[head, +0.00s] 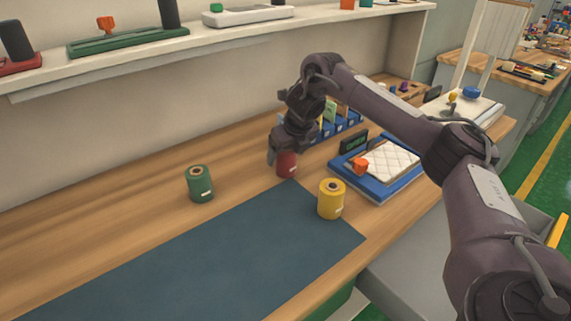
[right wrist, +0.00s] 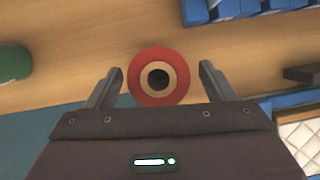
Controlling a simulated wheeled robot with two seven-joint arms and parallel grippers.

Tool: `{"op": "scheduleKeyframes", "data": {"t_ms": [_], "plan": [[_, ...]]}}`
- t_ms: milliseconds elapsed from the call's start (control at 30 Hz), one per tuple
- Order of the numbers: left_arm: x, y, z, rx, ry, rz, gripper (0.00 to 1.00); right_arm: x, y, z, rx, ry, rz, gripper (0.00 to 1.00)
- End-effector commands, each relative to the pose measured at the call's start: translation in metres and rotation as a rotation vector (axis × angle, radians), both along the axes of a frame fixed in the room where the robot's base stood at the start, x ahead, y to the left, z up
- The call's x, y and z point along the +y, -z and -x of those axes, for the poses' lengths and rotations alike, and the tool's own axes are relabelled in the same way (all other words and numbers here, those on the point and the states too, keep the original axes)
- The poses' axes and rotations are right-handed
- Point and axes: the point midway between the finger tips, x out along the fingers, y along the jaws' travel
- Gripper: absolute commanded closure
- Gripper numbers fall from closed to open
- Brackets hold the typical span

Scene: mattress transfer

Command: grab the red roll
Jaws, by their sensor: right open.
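The red roll (head: 287,165) stands upright on the wooden table at the back corner of the blue mat, partly hidden by my right gripper in the head view. In the right wrist view the red roll (right wrist: 159,77) is seen from above, its hollow core facing the camera. My right gripper (head: 284,152) is open over it. In the right wrist view the two fingers of the right gripper (right wrist: 160,82) stand on either side of the roll, with a gap on both sides. My left gripper is not in view.
A green roll (head: 201,184) stands to the left and a yellow roll (head: 331,199) to the front right. A blue tray (head: 349,178) holding a white quilted pad (head: 388,162) lies to the right. Blue bins (head: 347,122) stand behind. The blue mat (head: 190,265) is clear.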

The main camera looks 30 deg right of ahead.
Motion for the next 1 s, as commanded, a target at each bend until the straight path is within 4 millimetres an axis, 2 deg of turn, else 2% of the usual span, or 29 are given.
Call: {"op": "scheduleKeyframes", "data": {"t_ms": [100, 200, 467, 567, 900, 1000], "plan": [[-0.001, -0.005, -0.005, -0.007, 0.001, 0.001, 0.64, 0.001, 0.017, -0.006, 0.005, -0.001, 0.0, 0.23], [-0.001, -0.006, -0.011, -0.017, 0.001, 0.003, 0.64, 0.0, 0.025, -0.01, 0.004, -0.001, 0.0, 0.23], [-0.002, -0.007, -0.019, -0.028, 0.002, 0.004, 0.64, 0.0, 0.029, -0.011, 0.001, -0.001, 0.0, 0.23], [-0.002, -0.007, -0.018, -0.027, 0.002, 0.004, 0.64, 0.0, 0.029, -0.011, 0.001, -0.001, 0.0, 0.33], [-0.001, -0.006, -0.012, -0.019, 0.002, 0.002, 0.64, 0.0, 0.029, -0.011, 0.001, -0.001, 0.0, 0.78], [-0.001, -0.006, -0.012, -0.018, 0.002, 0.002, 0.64, 0.001, 0.028, -0.012, -0.001, -0.001, 0.0, 0.79]]}}
